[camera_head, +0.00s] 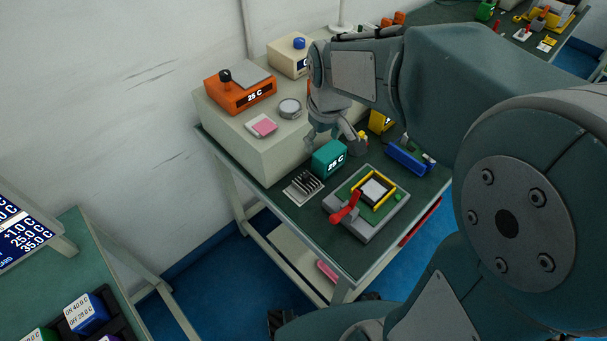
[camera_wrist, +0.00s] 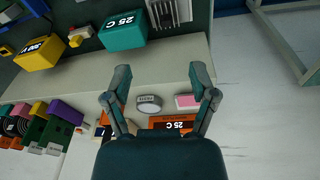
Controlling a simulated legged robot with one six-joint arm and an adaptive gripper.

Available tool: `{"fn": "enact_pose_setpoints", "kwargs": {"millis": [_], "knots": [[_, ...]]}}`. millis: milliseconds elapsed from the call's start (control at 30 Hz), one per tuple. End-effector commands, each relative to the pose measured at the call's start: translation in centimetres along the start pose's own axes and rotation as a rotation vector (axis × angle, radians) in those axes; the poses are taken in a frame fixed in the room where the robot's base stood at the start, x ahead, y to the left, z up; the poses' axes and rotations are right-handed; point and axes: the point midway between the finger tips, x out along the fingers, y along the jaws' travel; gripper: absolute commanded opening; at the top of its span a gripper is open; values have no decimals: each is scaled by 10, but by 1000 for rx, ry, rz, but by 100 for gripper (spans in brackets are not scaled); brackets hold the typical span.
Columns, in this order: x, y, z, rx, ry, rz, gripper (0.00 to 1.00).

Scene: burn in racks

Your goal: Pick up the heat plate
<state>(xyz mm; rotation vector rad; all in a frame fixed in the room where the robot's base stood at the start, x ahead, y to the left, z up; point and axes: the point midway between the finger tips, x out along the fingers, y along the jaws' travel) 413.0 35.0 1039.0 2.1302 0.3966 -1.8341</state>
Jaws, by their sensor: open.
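An orange unit (camera_head: 240,94) with a "25 C" display, a black knob and a flat grey top plate looks like the heat plate. It stands on the cream raised shelf at the back left of the bench. My gripper (camera_head: 335,140) hangs to the right of it in the head view, fingers down near the shelf's front edge. In the wrist view the gripper (camera_wrist: 161,72) is open with nothing between its fingers. The orange unit (camera_wrist: 172,124) shows there near the palm, partly hidden by my gripper.
A round grey dial (camera_head: 289,107) and a pink pad (camera_head: 261,126) lie on the shelf in front of the orange unit. A teal "25 C" box (camera_head: 329,159) and a fixture with a red lever (camera_head: 366,204) stand on the lower green bench. A cream unit (camera_head: 290,55) stands behind.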

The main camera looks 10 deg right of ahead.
Motion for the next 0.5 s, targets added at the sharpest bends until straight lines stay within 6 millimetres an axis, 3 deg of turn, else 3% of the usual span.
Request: {"fn": "enact_pose_setpoints", "kwargs": {"millis": [100,233,500], "knots": [[33,0,-22,-68,-60,-24,74],[64,0,-40,-132,-107,-45,74],[92,-2,-49,-178,-138,-61,74]]}}
